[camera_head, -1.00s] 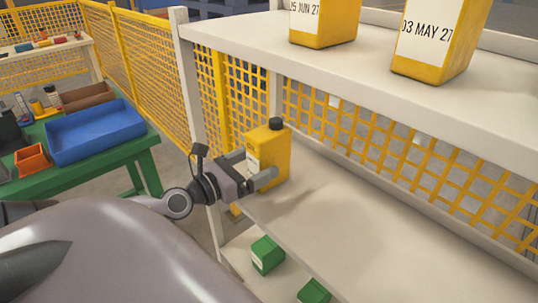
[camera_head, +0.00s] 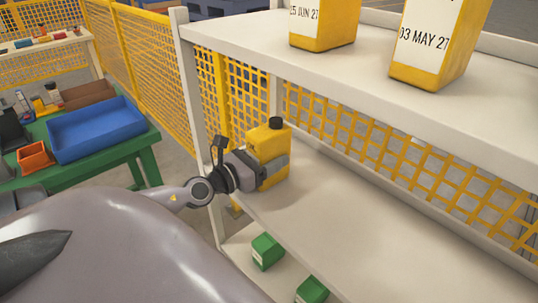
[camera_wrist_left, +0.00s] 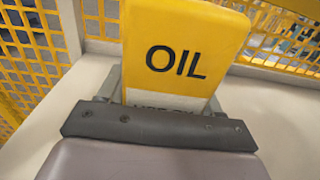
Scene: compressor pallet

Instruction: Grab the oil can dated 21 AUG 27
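A yellow oil can (camera_head: 270,141) with a dark cap stands upright on the middle shelf (camera_head: 345,215), near its left end. My left gripper (camera_head: 272,170) reaches it from the left, with its fingers around the can's sides. In the left wrist view the can (camera_wrist_left: 180,55) shows the word OIL between the fingers (camera_wrist_left: 164,92). A line of text below OIL is mostly hidden by the gripper, and no date is readable. Whether both fingers press on the can I cannot tell. My right gripper is not in view.
On the upper shelf (camera_head: 270,45) stand two yellow cans, one showing part of a JUN date (camera_head: 318,22), one dated 03 MAY 27 (camera_head: 430,40). Green boxes (camera_head: 266,251) sit below. A green table (camera_head: 140,150) holds a blue tray (camera_head: 98,140). The middle shelf's right part is clear.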

